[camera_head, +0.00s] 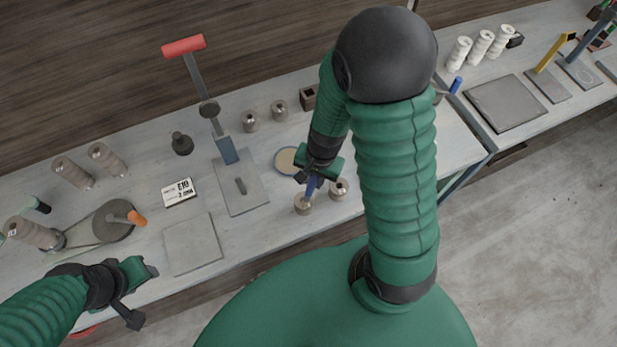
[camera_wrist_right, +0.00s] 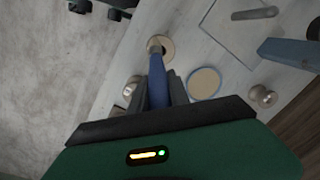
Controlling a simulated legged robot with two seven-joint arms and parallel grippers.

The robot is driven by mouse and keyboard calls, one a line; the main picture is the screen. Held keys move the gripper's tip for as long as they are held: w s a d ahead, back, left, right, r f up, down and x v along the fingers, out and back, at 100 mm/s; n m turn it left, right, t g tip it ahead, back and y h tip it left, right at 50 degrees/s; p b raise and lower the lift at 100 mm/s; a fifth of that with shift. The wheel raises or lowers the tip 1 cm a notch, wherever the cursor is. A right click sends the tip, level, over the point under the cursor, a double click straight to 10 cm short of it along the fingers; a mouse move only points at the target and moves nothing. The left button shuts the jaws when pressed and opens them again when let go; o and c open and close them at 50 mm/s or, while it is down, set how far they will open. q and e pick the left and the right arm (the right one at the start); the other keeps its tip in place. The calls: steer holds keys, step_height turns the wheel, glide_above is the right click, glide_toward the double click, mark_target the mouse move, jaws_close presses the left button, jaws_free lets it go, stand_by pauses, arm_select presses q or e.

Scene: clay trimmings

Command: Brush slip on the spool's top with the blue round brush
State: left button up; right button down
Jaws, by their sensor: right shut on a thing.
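The blue brush (camera_head: 311,186) is held in my right gripper (camera_head: 314,179), which is shut on it. In the right wrist view the brush (camera_wrist_right: 158,90) points away from the jaws, its tip end over a spool (camera_wrist_right: 168,46). That spool also shows in the head view (camera_head: 303,206) under the brush. I cannot tell whether the bristles touch its top. A second spool (camera_head: 339,190) stands beside it. A round dish of pale slip (camera_head: 286,161) lies behind the gripper, partly covered by it. My left gripper (camera_head: 142,290) is at the front left, away from these; its jaws are unclear.
Two more spools (camera_head: 250,122) stand at the back of the bench. A red-handled tool on a grey plate (camera_head: 240,203), an E10 card (camera_head: 179,191), a square slab (camera_head: 192,246) and a dark wheel (camera_head: 113,222) are to the left. White rolls (camera_head: 459,53) stand on the right bench.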

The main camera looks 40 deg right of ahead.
steer(key=shift+s+d, duration=0.15)
steer(key=shift+s, duration=0.05)
steer(key=shift+f+b, duration=0.4)
stand_by(0.6)
steer(key=shift+r+p, duration=0.4)
steer(key=shift+p, duration=0.05)
steer(key=shift+w+d, duration=0.2)
steer(key=shift+d, duration=0.35)
steer(key=shift+w+d, duration=0.15)
steer(key=shift+d, duration=0.35)
steer(key=shift+f+b, duration=0.4)
steer(key=shift+b, duration=0.1)
stand_by(0.5)
